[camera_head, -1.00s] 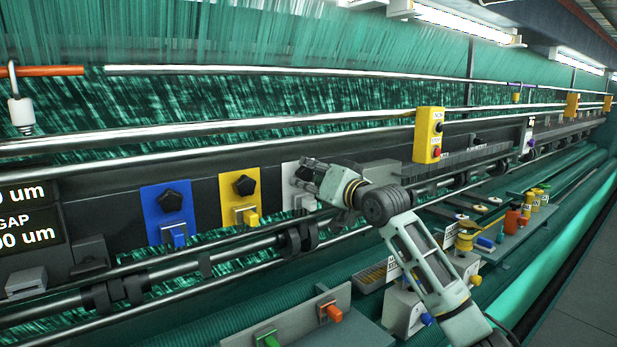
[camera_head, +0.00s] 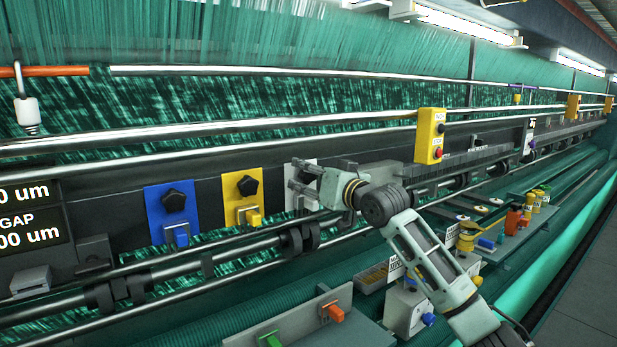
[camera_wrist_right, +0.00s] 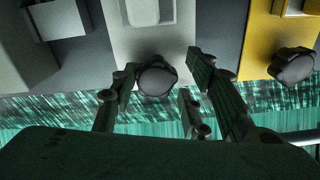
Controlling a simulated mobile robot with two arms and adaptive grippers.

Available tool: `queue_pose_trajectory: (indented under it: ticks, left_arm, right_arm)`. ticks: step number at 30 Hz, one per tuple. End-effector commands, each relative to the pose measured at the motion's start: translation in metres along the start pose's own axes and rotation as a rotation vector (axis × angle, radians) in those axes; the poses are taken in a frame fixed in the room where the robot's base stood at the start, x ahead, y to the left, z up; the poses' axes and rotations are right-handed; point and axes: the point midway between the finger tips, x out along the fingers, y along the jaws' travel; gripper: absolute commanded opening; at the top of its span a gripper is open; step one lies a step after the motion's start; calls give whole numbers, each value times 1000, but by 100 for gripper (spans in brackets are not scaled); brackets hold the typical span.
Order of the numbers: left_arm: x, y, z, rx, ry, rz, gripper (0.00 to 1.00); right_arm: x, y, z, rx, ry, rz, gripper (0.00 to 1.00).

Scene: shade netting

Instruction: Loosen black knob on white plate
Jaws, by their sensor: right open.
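The white plate (camera_head: 290,170) is the rightmost of three coloured plates on the dark machine beam. Its black knob (camera_wrist_right: 157,76) shows clearly in the right wrist view, where the white plate (camera_wrist_right: 152,42) fills the upper middle. My right gripper (camera_head: 297,187) is open in front of the white plate and hides much of it in the head view. In the wrist view the fingers of the right gripper (camera_wrist_right: 160,84) stand on either side of the knob, and I cannot tell if they touch it. My left gripper is not in view.
A blue plate (camera_head: 157,209) and a yellow plate (camera_head: 231,189), each with a black knob, sit left of the white one. Metal rollers (camera_head: 205,262) run below them. A yellow button box (camera_head: 430,135) is to the right.

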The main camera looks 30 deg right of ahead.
Motion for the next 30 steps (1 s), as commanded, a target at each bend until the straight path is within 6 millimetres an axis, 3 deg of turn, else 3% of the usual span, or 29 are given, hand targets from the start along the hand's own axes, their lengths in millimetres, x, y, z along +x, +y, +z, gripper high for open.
queue_pose_trajectory:
  ticks: [5, 21, 30]
  left_arm:
    - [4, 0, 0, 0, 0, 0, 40]
    - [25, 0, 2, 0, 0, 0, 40]
    - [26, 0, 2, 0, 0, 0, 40]
  right_arm:
    - [-5, 1, 1, 0, 0, 2, 42]
    - [-46, 2, 2, 0, -1, 3, 42]
    - [-50, 1, 0, 1, -2, 3, 42]
